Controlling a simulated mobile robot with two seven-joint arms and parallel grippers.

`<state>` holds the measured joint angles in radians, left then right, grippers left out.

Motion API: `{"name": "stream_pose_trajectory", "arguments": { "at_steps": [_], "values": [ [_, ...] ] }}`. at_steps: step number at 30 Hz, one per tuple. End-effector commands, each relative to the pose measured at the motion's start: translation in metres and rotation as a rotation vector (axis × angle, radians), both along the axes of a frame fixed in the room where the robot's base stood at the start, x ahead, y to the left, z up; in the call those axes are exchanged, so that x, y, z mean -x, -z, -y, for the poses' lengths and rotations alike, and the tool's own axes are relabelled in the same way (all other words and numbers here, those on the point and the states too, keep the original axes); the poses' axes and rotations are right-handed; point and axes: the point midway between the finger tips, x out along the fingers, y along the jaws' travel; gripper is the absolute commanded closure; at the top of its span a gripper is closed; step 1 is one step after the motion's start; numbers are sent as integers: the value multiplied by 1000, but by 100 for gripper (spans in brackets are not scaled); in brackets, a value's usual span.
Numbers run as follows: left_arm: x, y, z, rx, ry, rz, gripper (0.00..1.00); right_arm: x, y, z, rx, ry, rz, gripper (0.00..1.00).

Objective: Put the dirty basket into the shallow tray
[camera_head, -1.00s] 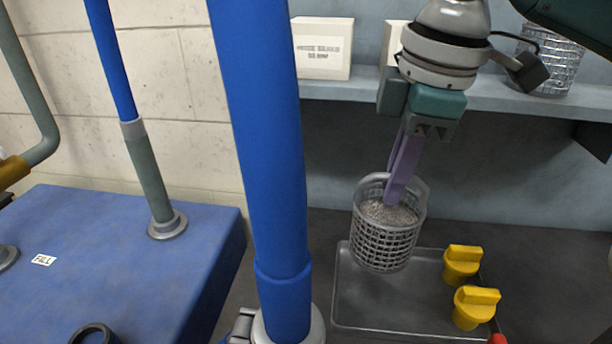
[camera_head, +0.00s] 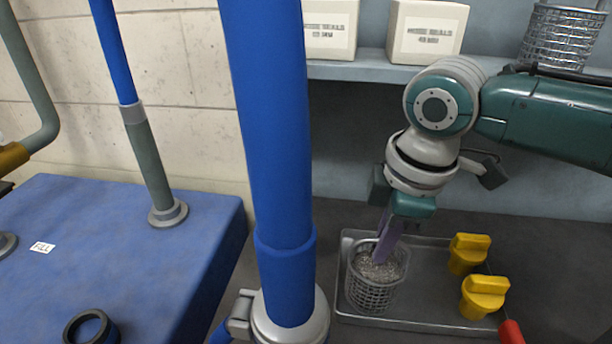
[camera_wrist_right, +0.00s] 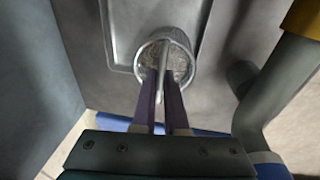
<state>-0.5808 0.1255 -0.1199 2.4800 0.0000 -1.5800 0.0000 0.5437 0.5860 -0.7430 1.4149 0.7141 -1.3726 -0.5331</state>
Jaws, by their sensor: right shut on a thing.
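The dirty basket (camera_head: 372,294) is a small grey wire-mesh basket with grey grainy matter inside. It is upright at the left part of the shallow metal tray (camera_head: 420,318). I cannot tell whether its bottom touches the tray floor. My right gripper (camera_head: 384,252) reaches down from above with its purple fingers shut on the basket's handle. In the right wrist view the fingers (camera_wrist_right: 163,90) lie on either side of the handle, above the basket (camera_wrist_right: 180,62); the tray (camera_wrist_right: 120,35) shows beyond. My left gripper is not in view.
Two yellow knobs (camera_head: 468,253) (camera_head: 484,296) stand at the tray's right side, with a red handle (camera_head: 511,332) nearby. A thick blue pipe (camera_head: 268,150) rises left of the tray. A shelf (camera_head: 360,71) behind holds white boxes (camera_head: 427,32) and another wire basket (camera_head: 562,38).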

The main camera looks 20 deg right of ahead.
Motion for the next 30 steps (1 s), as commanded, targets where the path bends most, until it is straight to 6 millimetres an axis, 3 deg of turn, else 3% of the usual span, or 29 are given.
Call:
{"name": "stream_pose_trajectory", "arguments": {
  "at_steps": [5, 6, 13, 23, 30],
  "values": [
    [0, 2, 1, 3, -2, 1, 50, -1, 3, 0, 0, 0, 1, 100],
    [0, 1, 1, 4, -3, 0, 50, 0, 3, 0, 0, 0, 0, 85],
    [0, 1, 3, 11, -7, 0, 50, 0, 3, 0, 0, 0, 0, 59],
    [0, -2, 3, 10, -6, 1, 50, 0, -4, 1, 0, 1, 1, 59],
    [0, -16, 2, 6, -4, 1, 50, 6, -52, 1, 0, -2, 4, 59]
  ]
}}
